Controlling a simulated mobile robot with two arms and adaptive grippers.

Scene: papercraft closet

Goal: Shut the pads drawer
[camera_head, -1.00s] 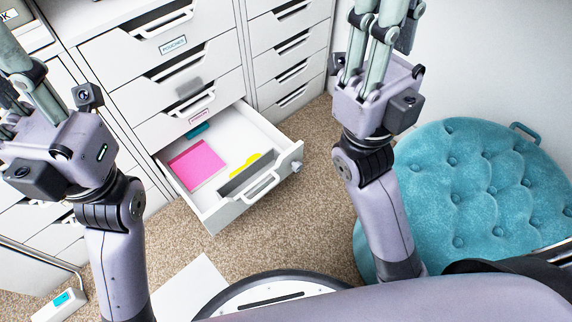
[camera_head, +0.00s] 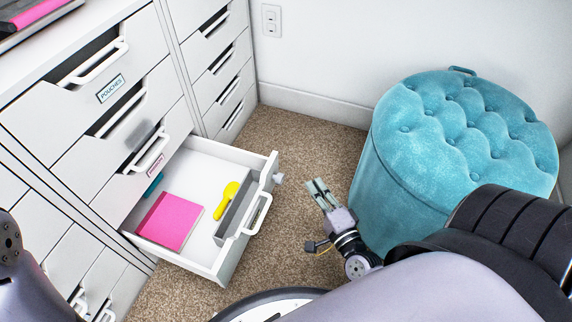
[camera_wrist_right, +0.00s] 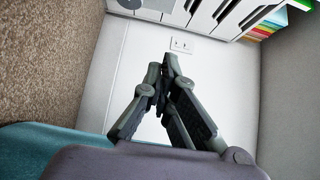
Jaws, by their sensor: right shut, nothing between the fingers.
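The pads drawer, a white drawer (camera_head: 208,268), is pulled well out of the cabinet. It holds a pink pad (camera_head: 169,221), a yellow item (camera_head: 226,202) and a teal item (camera_head: 154,184). Its front has a white handle (camera_head: 258,214) and a round grey knob (camera_head: 278,178). My right gripper (camera_head: 318,186) is low over the carpet, to the right of the drawer front and apart from it. In the right wrist view my right gripper (camera_wrist_right: 161,78) is shut and empty, and the drawer is not seen. My left gripper is out of view; only part of that arm shows.
A teal tufted ottoman (camera_head: 460,140) stands close to the right of my right gripper. Other cabinet drawers (camera_head: 120,75) look shut. A white wall with an outlet (camera_head: 271,20) is behind.

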